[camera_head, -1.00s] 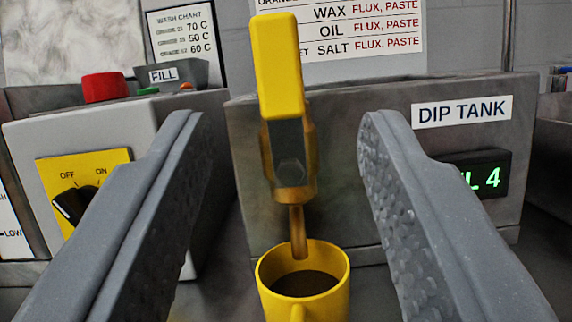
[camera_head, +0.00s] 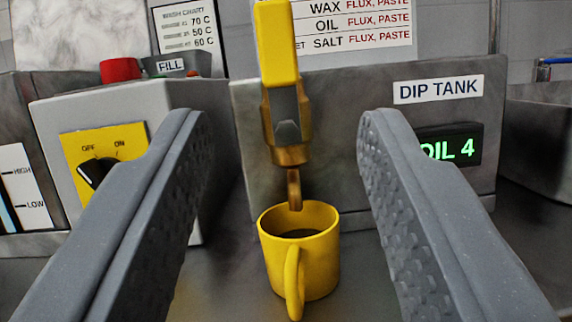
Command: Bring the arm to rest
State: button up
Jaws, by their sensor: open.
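My gripper (camera_head: 282,135) is open, with one grey finger on each side of the picture and nothing between its pads. Beyond the fingers, a yellow mug (camera_head: 316,258) stands upright on the bench, its handle towards me. Dark liquid shows inside it. Above the mug is a brass tap (camera_head: 288,130) with a yellow lever (camera_head: 276,45) standing upright. The tap's spout ends at the mug's mouth. The tap is on the front of the grey dip tank (camera_head: 345,110), whose display (camera_head: 450,149) reads "OIL 4", its first letters partly covered by my right finger.
At the left is a grey box with a yellow OFF/ON plate and black knob (camera_head: 95,172). A red button (camera_head: 120,69) and a FILL label (camera_head: 170,66) are behind it. A HIGH/LOW gauge (camera_head: 25,190) is at the far left. Another grey tank (camera_head: 540,150) stands at the right.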

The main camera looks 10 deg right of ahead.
dwell(0.3)
jog(key=w+a+r+n+g+y, duration=0.1)
jog(key=a+r+n+g+y, duration=0.3)
jog(key=a+r, duration=0.75)
jog(key=s+a+r+n+g+y, duration=0.1)
jog(key=s+a+r+g+y, duration=0.15)
jog(key=s+r, duration=1.15)
notch_tip(320, 180, up, 15)
jog(key=p, duration=1.5)
jog(key=shift+d+t+y, duration=0.2)
jog(key=shift+t+y, duration=0.15)
jog(key=shift+w, duration=0.1)
